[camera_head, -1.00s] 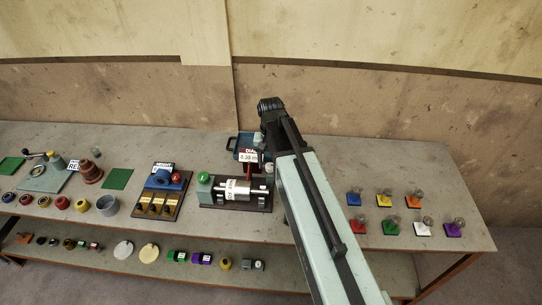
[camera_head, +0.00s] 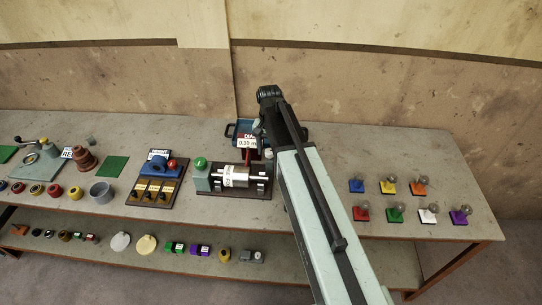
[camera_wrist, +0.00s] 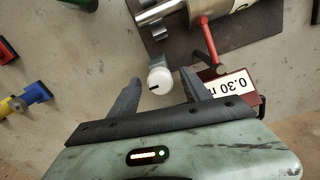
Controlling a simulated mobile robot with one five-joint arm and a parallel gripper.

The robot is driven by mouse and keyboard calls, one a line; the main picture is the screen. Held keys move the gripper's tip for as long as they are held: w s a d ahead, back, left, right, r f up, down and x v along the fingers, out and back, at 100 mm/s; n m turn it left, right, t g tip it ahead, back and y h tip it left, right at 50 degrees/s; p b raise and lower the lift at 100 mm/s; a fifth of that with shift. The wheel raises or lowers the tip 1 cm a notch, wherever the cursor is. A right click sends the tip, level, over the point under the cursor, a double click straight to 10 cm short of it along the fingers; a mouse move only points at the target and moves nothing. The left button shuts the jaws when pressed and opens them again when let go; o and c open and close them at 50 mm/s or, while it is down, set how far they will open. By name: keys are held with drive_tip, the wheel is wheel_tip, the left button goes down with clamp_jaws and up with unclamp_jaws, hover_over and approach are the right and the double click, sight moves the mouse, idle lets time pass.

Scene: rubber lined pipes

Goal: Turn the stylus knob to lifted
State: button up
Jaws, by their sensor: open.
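The stylus knob looks like a white round cap with a black line across its face; it shows in the wrist view (camera_wrist: 160,82). My gripper (camera_wrist: 161,76) is open, with one finger on each side of the knob and visible gaps between. I cannot tell how deep the fingertips reach. A red stylus arm (camera_wrist: 207,40) runs from the dark red gauge box toward the metal cylinder. The gauge label (camera_wrist: 231,87) reads 0.30. In the head view the label (camera_head: 247,142) shows beside my arm, which hides most of my gripper.
The machine with the silver roller (camera_head: 236,177) and green button (camera_head: 200,163) stands left of my arm. A blue tray (camera_head: 240,126) lies behind it. Several coloured bases with clear knobs (camera_head: 392,215) stand at the right. A lower shelf holds small parts.

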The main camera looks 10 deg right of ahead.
drive_tip(key=shift+r, duration=0.1)
drive_tip(key=shift+d, duration=0.1)
clamp_jaws()
drive_tip(key=shift+n, duration=0.3)
drive_tip(key=n, duration=0.3)
drive_tip(key=shift+n, duration=0.3)
drive_tip(key=n, duration=0.4)
drive_tip(key=shift+n, duration=0.3)
drive_tip(key=n, duration=0.4)
drive_tip(key=shift+n, duration=2.4)
